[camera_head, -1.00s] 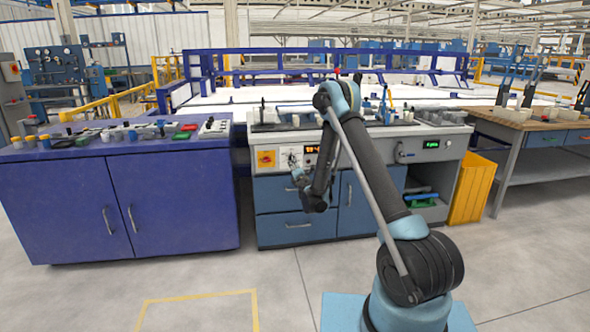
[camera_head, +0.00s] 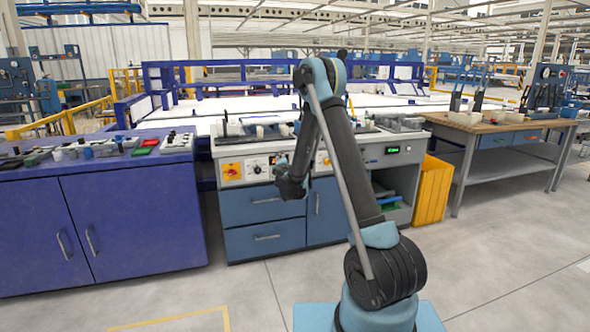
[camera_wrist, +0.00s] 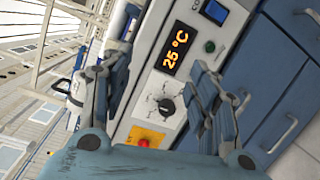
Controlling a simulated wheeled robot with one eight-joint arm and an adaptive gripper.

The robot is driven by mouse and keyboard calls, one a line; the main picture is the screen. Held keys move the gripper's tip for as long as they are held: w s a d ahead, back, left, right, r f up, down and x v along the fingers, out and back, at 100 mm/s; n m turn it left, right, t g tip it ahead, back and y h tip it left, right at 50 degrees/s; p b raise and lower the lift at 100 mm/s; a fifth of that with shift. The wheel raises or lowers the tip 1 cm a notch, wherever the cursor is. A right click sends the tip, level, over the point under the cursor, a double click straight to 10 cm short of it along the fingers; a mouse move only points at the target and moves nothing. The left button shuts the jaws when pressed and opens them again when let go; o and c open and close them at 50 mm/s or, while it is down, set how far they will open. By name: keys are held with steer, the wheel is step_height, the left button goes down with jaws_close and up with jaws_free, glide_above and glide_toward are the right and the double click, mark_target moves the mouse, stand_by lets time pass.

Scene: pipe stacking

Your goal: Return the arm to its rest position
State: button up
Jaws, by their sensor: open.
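My arm stands in the middle of the head view, with its elbow raised and the forearm hanging down in front of a blue and grey workbench (camera_head: 265,210). My gripper (camera_head: 287,185) is small and dark in this view, at the height of the bench's control panel. In the wrist view my gripper (camera_wrist: 160,95) shows its two blue-grey fingers spread wide apart, with nothing between them. Behind the fingers is the bench's panel (camera_wrist: 150,85), with an orange "25 °C" display, a black knob and a red button on yellow. No pipe shows in the gripper.
A blue cabinet (camera_head: 110,215) with small parts on top stands at the left. A yellow bin (camera_head: 433,190) stands right of the bench, and a wooden-topped table (camera_head: 500,125) is farther right. The floor in front is clear, with a yellow line (camera_head: 175,318).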

steer(key=s+d+r+m+g+h, duration=0.1)
steer(key=s+d+r+m+h, duration=0.1)
steer(key=s+d+r+m, duration=0.45)
steer(key=s+d+r+m+g+h, duration=0.1)
steer(key=s+d+r+g+h, duration=0.15)
steer(key=d, duration=0.65)
steer(key=s+d+r+m+g+h, duration=0.1)
steer(key=s+d+r+m+g, duration=0.15)
steer(key=s+d+m, duration=0.65)
steer(key=s+d+f+m+g, duration=0.1)
steer(key=s+d+f+g, duration=0.15)
steer(key=s, duration=0.95)
steer(key=s+d+f+g, duration=0.2)
steer(key=s+d, duration=0.1)
steer(key=s, duration=0.8)
steer(key=s+a+f+m+g+y, duration=0.2)
steer(key=s+f, duration=0.2)
steer(key=s, duration=0.7)
steer(key=s+a+f+m+g+y, duration=0.1)
steer(key=s+f, duration=0.3)
steer(key=s, duration=0.6)
steer(key=shift+s+a+m+g+y, duration=0.4)
steer(key=shift+m+g+y, duration=0.15)
steer(key=shift+g, duration=0.2)
